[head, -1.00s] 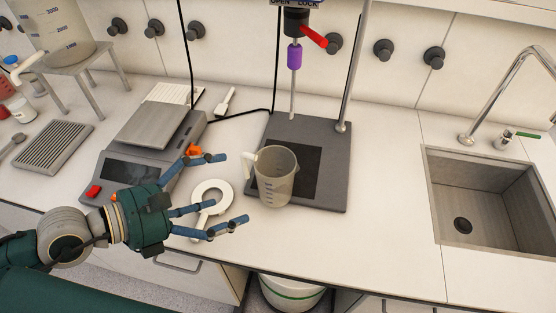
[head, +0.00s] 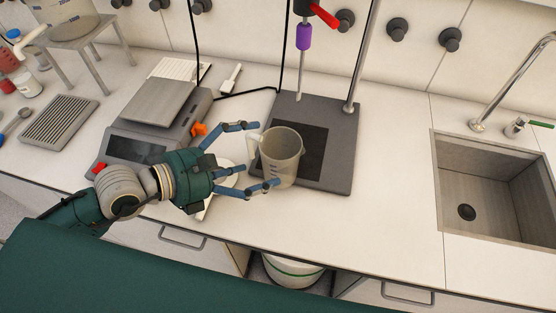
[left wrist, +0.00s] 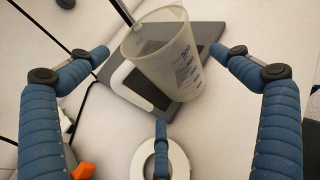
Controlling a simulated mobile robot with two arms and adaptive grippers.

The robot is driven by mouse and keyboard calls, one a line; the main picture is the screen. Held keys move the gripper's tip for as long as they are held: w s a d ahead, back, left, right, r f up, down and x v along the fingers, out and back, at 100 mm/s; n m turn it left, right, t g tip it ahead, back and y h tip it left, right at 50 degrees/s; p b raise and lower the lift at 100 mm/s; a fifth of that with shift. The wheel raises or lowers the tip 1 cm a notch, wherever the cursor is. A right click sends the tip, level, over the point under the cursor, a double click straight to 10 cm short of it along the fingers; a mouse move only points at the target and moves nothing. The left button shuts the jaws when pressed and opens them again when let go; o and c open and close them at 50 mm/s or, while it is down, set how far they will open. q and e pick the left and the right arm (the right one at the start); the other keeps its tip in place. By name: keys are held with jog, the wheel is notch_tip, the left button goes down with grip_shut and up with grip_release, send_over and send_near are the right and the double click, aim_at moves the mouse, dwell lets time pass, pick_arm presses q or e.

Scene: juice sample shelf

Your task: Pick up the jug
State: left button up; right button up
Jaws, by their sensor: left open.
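The jug (head: 284,158) is a translucent grey measuring cup with blue marks. It stands upright at the front left of the dark stirrer base. My left gripper (head: 262,156) is open, with its blue fingers spread at the jug's left side, one behind and one in front of it. In the left wrist view the jug (left wrist: 160,58) sits ahead between the two upper fingers, with the third finger below it. The fingers do not appear closed on it. My right gripper is not in view.
A stirrer stand (head: 341,150) has a vertical rod and shaft behind the jug. A scale (head: 130,153) stands to the left. A white ring (left wrist: 177,160) lies under my gripper. A sink (head: 480,206) is at the right, with clear counter before it.

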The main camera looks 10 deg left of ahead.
aim_at(272, 154)
pick_arm(q)
jog(key=p+x, duration=0.1)
jog(key=x, duration=0.3)
jog(key=shift+w+d+p, duration=0.1)
jog(key=shift+w+p, duration=0.15)
jog(key=shift+p, duration=0.1)
jog(key=shift+w+d, duration=0.1)
jog(key=shift+d, duration=0.05)
jog(key=shift+f, duration=0.1)
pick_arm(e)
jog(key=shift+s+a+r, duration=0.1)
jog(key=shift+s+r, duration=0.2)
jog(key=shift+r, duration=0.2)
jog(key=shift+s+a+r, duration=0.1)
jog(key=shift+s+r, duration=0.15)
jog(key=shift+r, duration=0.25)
pick_arm(q)
jog(key=c, duration=1)
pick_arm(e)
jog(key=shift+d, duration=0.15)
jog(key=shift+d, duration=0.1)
